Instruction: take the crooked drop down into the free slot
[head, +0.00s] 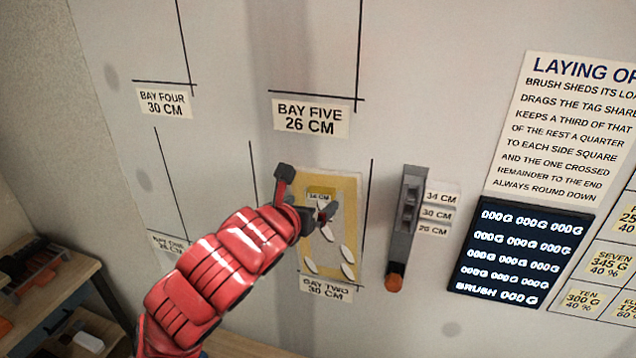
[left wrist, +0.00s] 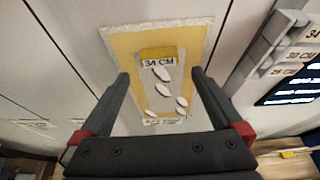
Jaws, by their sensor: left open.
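A pale drop with a yellow border and several white oval marks (head: 345,225) hangs on the wall above the label "BAY TWO 30 CM" (head: 326,290). A yellow tab marked "34 CM" sits near its top; it shows large in the left wrist view (left wrist: 158,54). The drop also fills the middle of the left wrist view (left wrist: 120,45). My left gripper (head: 306,192) is open in front of the drop's upper part. In the left wrist view its fingers stand apart on either side below the tab, with nothing between them gripped. My arm hides the drop's left side. My right gripper is out of view.
A dark readout board (head: 520,255) and notice (head: 570,125) are further right. Bays four and five above look bare. A wooden bench (head: 60,285) stands lower left.

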